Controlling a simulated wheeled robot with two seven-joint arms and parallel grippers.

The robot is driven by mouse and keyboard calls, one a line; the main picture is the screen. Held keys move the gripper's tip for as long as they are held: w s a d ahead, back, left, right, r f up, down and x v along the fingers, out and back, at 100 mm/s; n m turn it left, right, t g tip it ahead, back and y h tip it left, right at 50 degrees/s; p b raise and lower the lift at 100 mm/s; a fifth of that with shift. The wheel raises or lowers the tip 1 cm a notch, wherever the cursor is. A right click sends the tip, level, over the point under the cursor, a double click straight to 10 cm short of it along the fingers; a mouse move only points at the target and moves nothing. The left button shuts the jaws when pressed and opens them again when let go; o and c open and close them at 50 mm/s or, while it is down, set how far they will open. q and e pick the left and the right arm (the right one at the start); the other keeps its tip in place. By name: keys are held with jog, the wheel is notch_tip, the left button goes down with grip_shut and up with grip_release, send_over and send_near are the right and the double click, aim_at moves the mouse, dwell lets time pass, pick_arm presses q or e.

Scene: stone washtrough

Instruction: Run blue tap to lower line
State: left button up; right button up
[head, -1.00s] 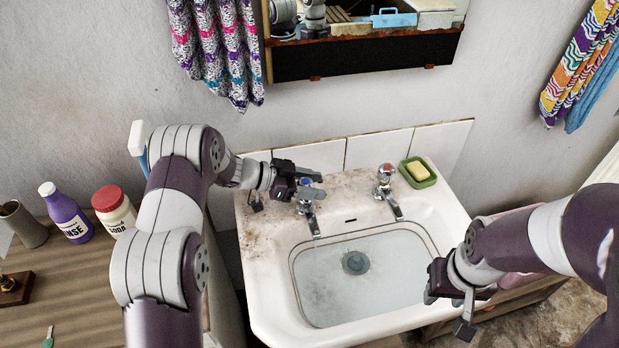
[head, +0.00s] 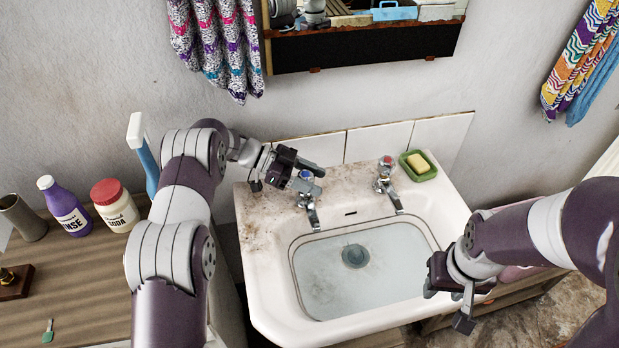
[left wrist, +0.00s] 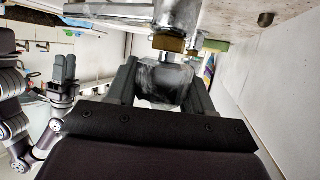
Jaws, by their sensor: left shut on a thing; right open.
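The blue tap (head: 306,174) stands at the left back of the white basin (head: 262,310), its chrome spout over the bowl. My left gripper (head: 312,180) is shut on its handle, with the blue cap showing between the fingers. In the left wrist view the grey faceted handle (left wrist: 163,84) sits between both fingers, near a brass nut. A thin dark line (head: 293,272) runs around the bowl wall. The bowl looks pale over a round drain (head: 355,256); the water level and any stream are unclear. My right gripper (head: 450,296) is open and empty by the basin's right edge.
The red tap (head: 387,170) stands to the right, beside a green dish (head: 424,176) with yellow soap. A purple bottle (head: 64,207), a red-lidded jar (head: 115,207) and a brush (head: 142,150) are at the left.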

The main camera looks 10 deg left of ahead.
pick_arm(q)
jog(key=shift+r, duration=0.1)
jog(key=o, duration=1)
jog(key=shift+c, duration=0.2)
